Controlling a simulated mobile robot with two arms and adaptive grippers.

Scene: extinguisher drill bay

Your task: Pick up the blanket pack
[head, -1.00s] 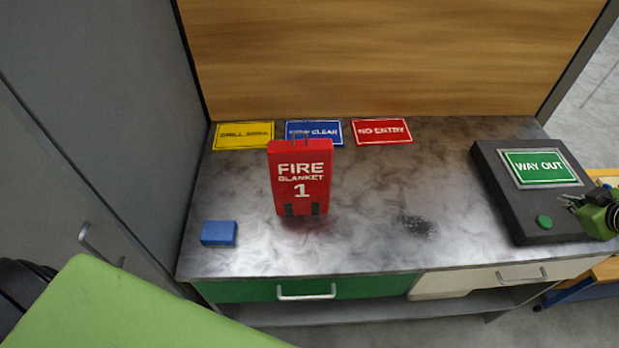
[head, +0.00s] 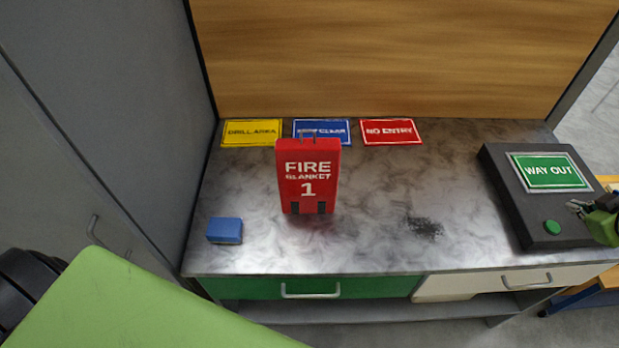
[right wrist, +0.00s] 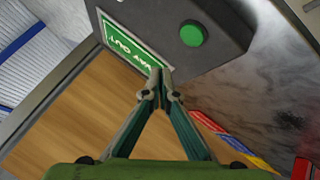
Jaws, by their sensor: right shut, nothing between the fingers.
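The blanket pack (head: 308,178) is a red upright box marked "FIRE BLANKET 1", standing on the grey worktop left of its middle. It has a small dark handle on top and two black tabs at the bottom. A red edge at the lower right of the right wrist view (right wrist: 303,168) seems to be the same pack. My right gripper (head: 578,208) is at the right edge, by the dark sign box and well apart from the pack. In the right wrist view its fingertips (right wrist: 160,78) meet, with nothing held. My left gripper is out of view.
The dark box (head: 515,205) with a "WAY OUT" panel and green button (head: 552,227) stands at the right. A blue block (head: 225,230) lies front left. Yellow (head: 252,133), blue (head: 322,131) and red (head: 391,131) signs lie behind the pack. A dark smudge (head: 425,228) marks the worktop.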

